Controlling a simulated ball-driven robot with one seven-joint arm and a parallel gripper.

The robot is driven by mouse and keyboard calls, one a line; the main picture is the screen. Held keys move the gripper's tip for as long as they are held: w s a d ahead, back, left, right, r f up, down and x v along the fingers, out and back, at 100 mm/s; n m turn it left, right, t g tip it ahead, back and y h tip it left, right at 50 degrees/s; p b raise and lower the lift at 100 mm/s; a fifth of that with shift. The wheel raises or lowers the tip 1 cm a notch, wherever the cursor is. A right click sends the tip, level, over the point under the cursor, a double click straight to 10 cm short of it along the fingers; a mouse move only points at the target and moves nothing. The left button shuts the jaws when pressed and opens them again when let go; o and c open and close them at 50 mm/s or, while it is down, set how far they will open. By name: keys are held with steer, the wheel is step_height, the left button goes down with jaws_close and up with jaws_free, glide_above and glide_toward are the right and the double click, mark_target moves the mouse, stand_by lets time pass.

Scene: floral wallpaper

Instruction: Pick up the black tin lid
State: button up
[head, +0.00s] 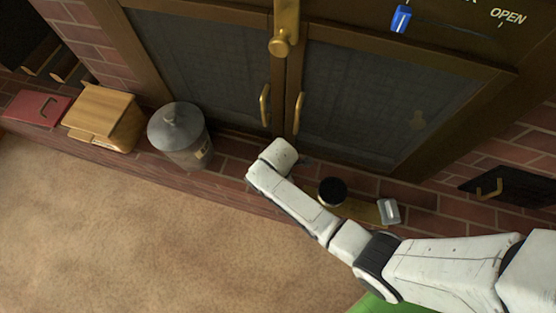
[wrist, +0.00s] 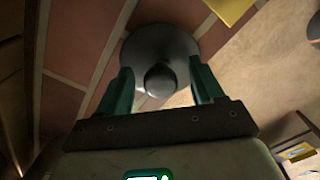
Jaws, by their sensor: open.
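A small round tin with a black top, which looks like the black tin lid (head: 332,190), stands on the brick ledge in the head view, just right of my forearm. My gripper (wrist: 160,85) is open, its two green fingers apart in the wrist view. In the head view its fingers are mostly hidden behind my white wrist, above the ledge by the cabinet doors. A grey round lid with a knob (wrist: 160,45) shows between and beyond the fingers. Nothing is visibly held.
A wooden box (head: 103,115) and a red item (head: 36,108) sit left of the jar. A small grey-white item (head: 389,211) lies right of the black-topped tin. Brass-handled mesh doors (head: 210,65) stand behind the ledge. The carpet (head: 130,230) in front is clear.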

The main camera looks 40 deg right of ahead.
steer(key=c, duration=1.1)
steer(key=shift+r, duration=0.1)
